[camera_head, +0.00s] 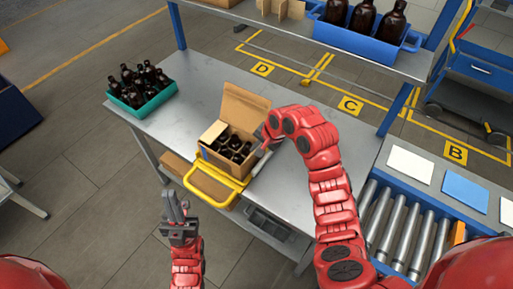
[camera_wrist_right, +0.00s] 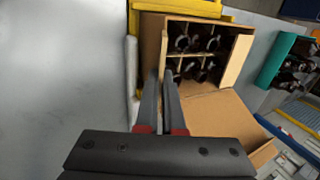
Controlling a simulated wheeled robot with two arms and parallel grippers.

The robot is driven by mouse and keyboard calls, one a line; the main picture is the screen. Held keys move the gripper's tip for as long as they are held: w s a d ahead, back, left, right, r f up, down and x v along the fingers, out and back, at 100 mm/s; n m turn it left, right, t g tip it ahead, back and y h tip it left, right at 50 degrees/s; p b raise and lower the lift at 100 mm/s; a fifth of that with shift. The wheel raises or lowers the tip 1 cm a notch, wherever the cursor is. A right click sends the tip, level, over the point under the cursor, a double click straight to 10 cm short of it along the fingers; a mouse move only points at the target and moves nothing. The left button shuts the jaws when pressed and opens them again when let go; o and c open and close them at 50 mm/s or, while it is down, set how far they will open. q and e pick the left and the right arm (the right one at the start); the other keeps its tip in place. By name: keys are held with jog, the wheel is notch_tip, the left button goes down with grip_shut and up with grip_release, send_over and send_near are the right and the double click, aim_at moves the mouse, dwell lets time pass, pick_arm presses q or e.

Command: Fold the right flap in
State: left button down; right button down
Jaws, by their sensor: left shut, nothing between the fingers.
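The open cardboard box (camera_head: 243,106) stands on the table with dark bottles (camera_head: 234,146) in its compartments. It also shows in the right wrist view (camera_wrist_right: 226,111). Its back flap stands up and its left flap (camera_head: 212,131) leans outward. The right flap (camera_wrist_right: 152,42) shows as a brown panel along the box's right side; in the head view my right arm partly hides it. My right gripper (camera_wrist_right: 163,78) is at this side, its fingers close together beside the flap. I cannot tell whether the flap is between them. My left gripper (camera_head: 178,207) is shut and empty, in front of the table.
A yellow-rimmed holder (camera_head: 238,184) is at the box's front. A teal crate (camera_head: 158,100) of bottles stands at the table's left. A shelf with a blue bin (camera_head: 358,42) crosses the back. A roller conveyor (camera_head: 405,225) is at the right. Bare table lies behind the box.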

dwell(0.8)
jog(key=shift+w+a+g+h+b, duration=0.15)
jog(key=shift+a+g+h+b, duration=0.1)
jog(key=shift+g+h+b, duration=0.2)
jog(key=shift+w+a+r+g+h, duration=0.15)
jog(key=shift+a+r+g+h, duration=0.25)
jog(key=shift+h, duration=0.35)
jog(key=shift+w+a+f+g, duration=0.1)
jog(key=shift+g, duration=0.15)
jog(key=shift+w+a+f+g+h+b, duration=0.15)
jog(key=shift+g+h+b, duration=0.15)
jog(key=shift+h+b, duration=0.25)
jog(key=shift+w+f+g+h+b, duration=0.1)
jog(key=shift+g+h+b, duration=0.3)
jog(key=shift+b, duration=0.35)
jog(key=shift+w+a+g+h+b, duration=0.15)
jog(key=shift+h+b, duration=0.25)
jog(key=shift+b, duration=0.7)
jog(key=shift+a+g+h+b, duration=0.1)
jog(key=shift+g+h+b, duration=0.2)
jog(key=shift+b, duration=0.75)
